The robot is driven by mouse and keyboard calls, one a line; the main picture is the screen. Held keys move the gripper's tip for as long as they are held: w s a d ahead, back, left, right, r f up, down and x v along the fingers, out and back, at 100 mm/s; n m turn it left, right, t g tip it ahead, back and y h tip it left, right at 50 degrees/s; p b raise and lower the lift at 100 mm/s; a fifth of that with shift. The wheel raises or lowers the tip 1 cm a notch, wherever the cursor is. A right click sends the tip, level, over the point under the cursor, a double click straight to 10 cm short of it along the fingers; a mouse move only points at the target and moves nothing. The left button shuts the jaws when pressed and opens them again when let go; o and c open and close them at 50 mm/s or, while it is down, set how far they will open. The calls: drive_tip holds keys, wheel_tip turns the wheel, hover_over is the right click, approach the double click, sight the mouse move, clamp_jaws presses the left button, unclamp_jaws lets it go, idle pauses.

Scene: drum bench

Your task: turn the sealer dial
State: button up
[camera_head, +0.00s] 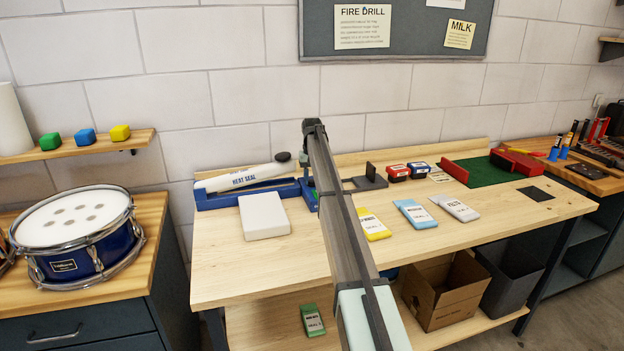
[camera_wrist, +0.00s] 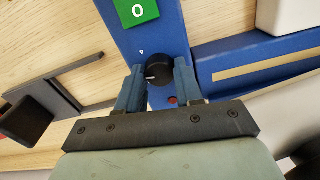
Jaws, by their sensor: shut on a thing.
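The blue heat sealer (camera_head: 222,200) stands at the back left of the bench, under a white roll lettered HEAT SEAL (camera_head: 243,178). In the wrist view its blue panel (camera_wrist: 155,35) carries the black dial (camera_wrist: 157,74), with a white pointer line towards the left. My gripper (camera_wrist: 160,69) is shut on the dial, one blue finger on each side. A small white mark (camera_wrist: 141,51) is on the panel above the dial, and a red spot (camera_wrist: 172,100) is below it. In the head view my arm hides the dial and fingers.
A white block (camera_head: 263,216) lies in front of the sealer. Yellow (camera_head: 372,224), blue (camera_head: 414,214) and white (camera_head: 455,208) packets lie to the right. A green label (camera_wrist: 137,10) sits beyond the dial. A dark bracket (camera_head: 369,180) stands right of my arm.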

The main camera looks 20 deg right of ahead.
sight(312, 180)
drive_tip(key=shift+m, duration=0.5)
drive_tip(key=o, duration=1)
drive_tip(key=shift+o, duration=0.2)
drive_tip(key=shift+r, duration=0.15)
wheel_tip(312, 180, up, 14)
drive_tip(key=shift+f, duration=0.2)
